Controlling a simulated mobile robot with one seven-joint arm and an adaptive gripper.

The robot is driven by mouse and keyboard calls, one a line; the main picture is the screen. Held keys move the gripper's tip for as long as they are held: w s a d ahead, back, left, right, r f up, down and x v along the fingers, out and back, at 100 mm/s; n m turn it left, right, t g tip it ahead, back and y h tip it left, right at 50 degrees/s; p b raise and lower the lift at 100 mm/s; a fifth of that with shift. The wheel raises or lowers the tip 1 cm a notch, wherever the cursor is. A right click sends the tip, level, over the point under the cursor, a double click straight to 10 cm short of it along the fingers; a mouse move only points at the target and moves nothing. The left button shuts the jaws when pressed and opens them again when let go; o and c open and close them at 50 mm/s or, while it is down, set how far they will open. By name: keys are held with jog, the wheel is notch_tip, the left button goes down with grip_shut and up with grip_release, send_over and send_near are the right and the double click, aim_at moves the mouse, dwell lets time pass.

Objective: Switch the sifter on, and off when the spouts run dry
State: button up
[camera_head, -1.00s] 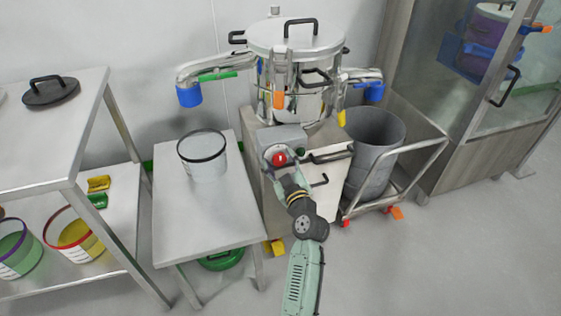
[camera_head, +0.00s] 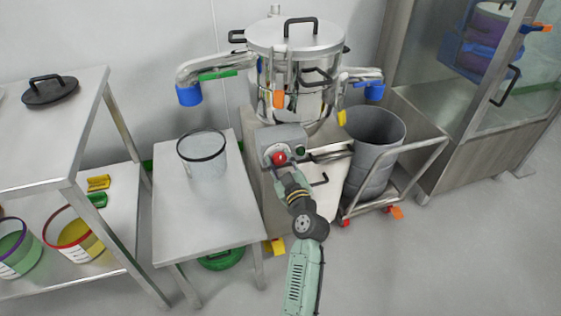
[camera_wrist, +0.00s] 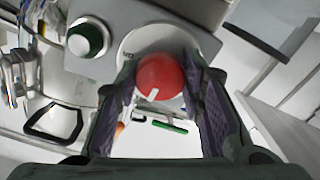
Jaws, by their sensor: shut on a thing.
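The steel sifter (camera_head: 295,75) stands at the back with its lid on. A grey control box (camera_head: 283,137) on its front carries a red knob (camera_head: 279,158) and a green button (camera_head: 301,150). In the wrist view my gripper (camera_wrist: 158,88) has a finger on each side of the red knob (camera_wrist: 160,72) and is shut on it. A white mark shows low on the knob, and the green button (camera_wrist: 88,37) is to its left. The left spout (camera_head: 189,95) and right spout (camera_head: 374,92) have blue ends. I see no material falling from either.
A clear, black-rimmed container (camera_head: 203,165) stands on a steel table (camera_head: 205,225) at the left. A grey bin (camera_head: 375,155) sits on a cart below the right spout. A shelf unit (camera_head: 60,180) is at far left, a glass-doored cabinet (camera_head: 480,130) at right. The front-right floor is clear.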

jog(key=m+b, duration=0.1)
jog(key=m, duration=0.2)
jog(key=shift+m, duration=0.3)
jog(key=m, duration=0.4)
jog(key=shift+m, duration=0.3)
jog(key=m+p, duration=0.1)
jog(key=m, duration=0.3)
jog(key=shift+m, duration=0.3)
jog(key=shift+m+p, duration=0.9)
jog(key=shift+m, duration=1.3)
jog(key=o, duration=1.1)
jog(key=shift+o, duration=0.2)
